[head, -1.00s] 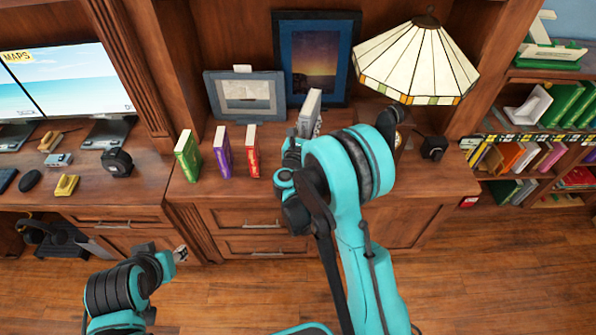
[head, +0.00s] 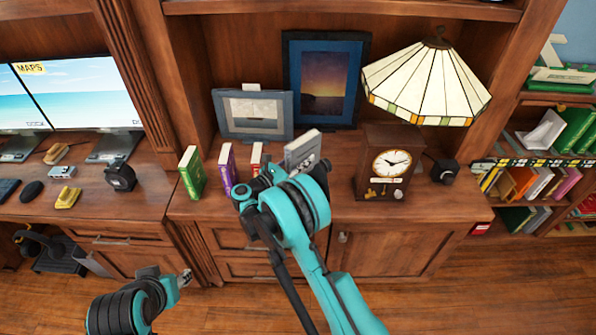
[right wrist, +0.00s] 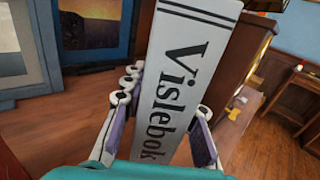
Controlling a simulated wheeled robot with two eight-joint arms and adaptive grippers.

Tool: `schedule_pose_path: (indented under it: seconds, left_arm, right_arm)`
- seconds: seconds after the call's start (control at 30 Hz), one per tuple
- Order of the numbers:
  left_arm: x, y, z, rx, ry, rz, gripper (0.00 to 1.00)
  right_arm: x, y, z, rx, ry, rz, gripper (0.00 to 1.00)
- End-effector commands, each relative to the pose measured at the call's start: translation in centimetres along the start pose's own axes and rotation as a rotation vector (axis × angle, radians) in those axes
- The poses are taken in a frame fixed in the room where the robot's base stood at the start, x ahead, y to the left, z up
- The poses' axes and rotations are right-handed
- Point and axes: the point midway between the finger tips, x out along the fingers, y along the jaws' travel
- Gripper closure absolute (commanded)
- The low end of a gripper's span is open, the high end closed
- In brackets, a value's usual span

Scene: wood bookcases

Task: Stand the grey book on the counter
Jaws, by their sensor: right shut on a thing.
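Green (head: 192,172), purple (head: 227,168) and red (head: 256,158) books stand left of the grey book. Picture frames (head: 254,115) stand behind. A clock (head: 388,162) and a stained-glass lamp (head: 428,82) are to the right. Bare counter lies between the grey book and clock.

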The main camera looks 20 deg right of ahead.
Motion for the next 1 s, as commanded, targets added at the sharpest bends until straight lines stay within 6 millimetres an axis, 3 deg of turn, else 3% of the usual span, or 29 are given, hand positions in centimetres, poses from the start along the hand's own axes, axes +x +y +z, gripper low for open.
schedule_pose_path:
  seconds: [0.2,0.53,0.93,0.97,1.0]
  left_arm:
    - [0.5,0.0,0.4,0.000,0.000,0.000,0.60]
    - [2.0,0.0,1.4,0.000,0.000,0.000,0.60]
    - [2.2,0.0,1.6,0.000,0.000,0.000,0.60]
    - [2.1,0.0,1.5,0.000,0.000,0.000,0.60]
    - [2.1,0.0,1.5,0.000,0.000,0.000,0.60]
  right_arm:
    - [-0.3,1.8,-1.1,0.000,-0.002,-0.001,1.00]
    - [-0.3,1.9,-5.0,0.000,-0.002,0.000,1.00]
    - [-0.3,1.8,-5.4,0.000,-0.002,0.000,1.00]
    - [-0.3,1.8,-5.4,0.000,0.000,0.000,0.64]
    - [-0.3,1.8,-5.4,0.000,0.000,0.000,0.53]
